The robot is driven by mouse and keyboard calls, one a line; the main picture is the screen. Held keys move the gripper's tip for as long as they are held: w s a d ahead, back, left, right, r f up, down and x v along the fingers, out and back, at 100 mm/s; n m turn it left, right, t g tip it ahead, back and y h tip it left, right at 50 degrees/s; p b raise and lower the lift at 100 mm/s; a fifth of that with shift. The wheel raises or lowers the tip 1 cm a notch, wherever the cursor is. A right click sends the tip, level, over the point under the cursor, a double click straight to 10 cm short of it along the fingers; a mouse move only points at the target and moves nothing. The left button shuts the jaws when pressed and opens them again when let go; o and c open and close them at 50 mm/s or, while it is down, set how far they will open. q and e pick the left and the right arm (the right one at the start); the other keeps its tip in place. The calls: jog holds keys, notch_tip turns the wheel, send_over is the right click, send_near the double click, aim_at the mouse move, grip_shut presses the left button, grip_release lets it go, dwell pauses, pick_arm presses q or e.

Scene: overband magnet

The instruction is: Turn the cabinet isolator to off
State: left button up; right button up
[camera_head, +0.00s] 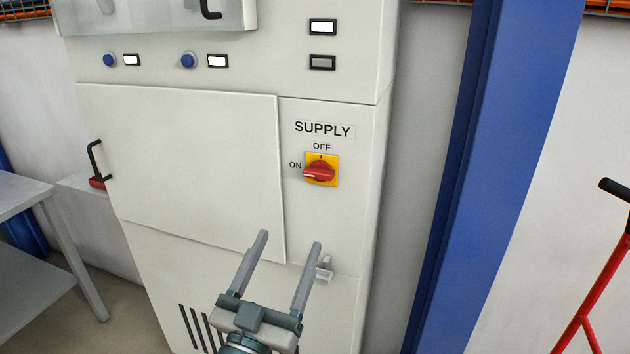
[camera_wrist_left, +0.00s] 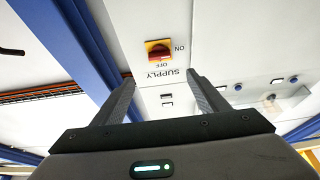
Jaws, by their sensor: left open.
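The cabinet isolator (camera_head: 320,171) is a red rotary handle on a yellow square plate, under a SUPPLY label (camera_head: 323,129) on the cabinet's right side. Its handle lies roughly level, with the white-marked end pointing left at ON; OFF is printed above the plate. My left gripper (camera_head: 290,240) is open and empty, below and left of the isolator and apart from it. In the left wrist view the isolator (camera_wrist_left: 158,50) shows upside down beyond the open fingers (camera_wrist_left: 160,85). My right gripper is not in view.
The cabinet door (camera_head: 190,170) with a black handle (camera_head: 98,160) is closed. A small grey latch (camera_head: 324,268) sits below the isolator. Blue buttons (camera_head: 188,61) are above. A blue column (camera_head: 500,180) stands right of the cabinet, a metal table (camera_head: 50,215) left.

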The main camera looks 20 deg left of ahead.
pick_arm(q)
jog(key=w, duration=0.2)
jog(key=p, duration=0.2)
send_near(316, 176)
jog(key=x, duration=0.4)
jog(key=p+x, duration=0.1)
jog(key=x, duration=0.2)
jog(key=shift+w+r, duration=0.2)
jog(key=shift+x, duration=0.8)
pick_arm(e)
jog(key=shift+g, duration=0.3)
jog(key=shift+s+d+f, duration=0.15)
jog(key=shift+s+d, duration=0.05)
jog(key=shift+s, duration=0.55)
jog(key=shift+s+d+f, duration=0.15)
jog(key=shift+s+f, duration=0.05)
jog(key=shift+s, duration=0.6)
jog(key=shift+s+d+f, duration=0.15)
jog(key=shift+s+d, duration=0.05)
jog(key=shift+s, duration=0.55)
pick_arm(q)
jog(key=shift+f, duration=0.15)
jog(key=shift+p, duration=0.3)
jog(key=c, duration=1.1)
